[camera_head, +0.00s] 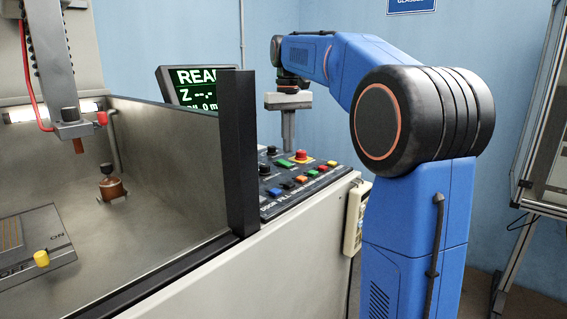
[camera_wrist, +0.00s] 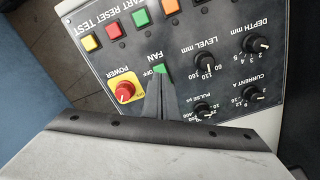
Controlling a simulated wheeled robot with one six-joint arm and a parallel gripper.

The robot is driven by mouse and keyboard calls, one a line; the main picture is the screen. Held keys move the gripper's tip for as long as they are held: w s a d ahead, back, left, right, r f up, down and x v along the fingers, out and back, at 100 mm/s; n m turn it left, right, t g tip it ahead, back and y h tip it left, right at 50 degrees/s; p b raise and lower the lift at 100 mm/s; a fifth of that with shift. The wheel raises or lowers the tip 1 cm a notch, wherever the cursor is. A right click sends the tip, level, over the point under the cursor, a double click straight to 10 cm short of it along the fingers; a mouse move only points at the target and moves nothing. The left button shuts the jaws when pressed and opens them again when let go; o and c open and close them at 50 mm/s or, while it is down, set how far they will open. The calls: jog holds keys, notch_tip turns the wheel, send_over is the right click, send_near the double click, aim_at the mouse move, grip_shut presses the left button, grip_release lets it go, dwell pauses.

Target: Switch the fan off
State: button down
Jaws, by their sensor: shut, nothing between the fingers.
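The control panel (camera_head: 300,184) carries the FAN switch. In the wrist view the switch is a small green rocker (camera_wrist: 162,68) beside the printed FAN and OFF words, with its lower part hidden behind my fingers. In the head view my gripper (camera_head: 288,148) hangs over the back of the panel. I cannot tell whether the tips touch the rocker. The rocker's tilt is not clear.
A red POWER knob (camera_wrist: 125,92) on a yellow plate sits close beside the rocker. Black dials, such as LEVEL (camera_wrist: 207,69), lie on the other side. Coloured buttons (camera_wrist: 140,17) line the panel. A screen (camera_head: 203,84) and a dark post (camera_head: 240,150) stand left of my gripper.

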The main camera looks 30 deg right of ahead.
aim_at(288, 164)
jog(key=shift+r, duration=1.7)
